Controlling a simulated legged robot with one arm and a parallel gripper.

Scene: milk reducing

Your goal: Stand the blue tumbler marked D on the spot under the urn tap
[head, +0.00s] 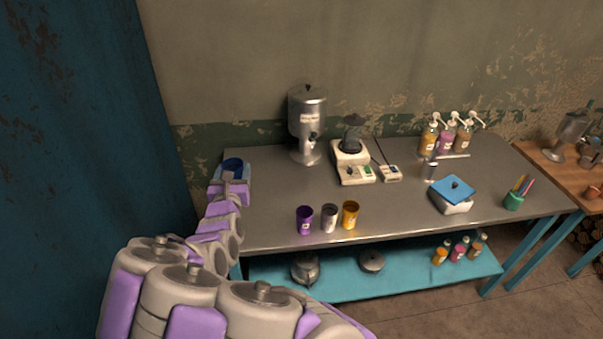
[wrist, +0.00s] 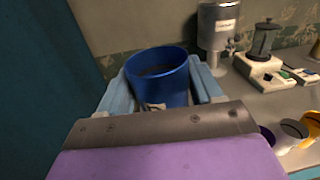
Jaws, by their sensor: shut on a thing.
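The blue tumbler (wrist: 160,80) is held upright between the light-blue fingers of my gripper (wrist: 160,92) in the wrist view. A pale mark shows low on its side, partly hidden by my wrist. In the head view the tumbler (head: 233,165) and my gripper (head: 232,178) are at the left end of the steel table, left of the urn. The steel urn (head: 307,115) stands at the table's back left, its tap (head: 313,137) on the right side. It also shows in the wrist view (wrist: 217,27). The spot under the tap is not clearly visible.
Purple (head: 304,220), grey (head: 329,218) and yellow (head: 350,215) tumblers stand along the front edge of the table (head: 270,190). A white appliance with a dark jug (head: 352,160) stands right of the urn. A blue-lidded box (head: 453,194) is farther right. A blue wall panel (head: 80,120) is at left.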

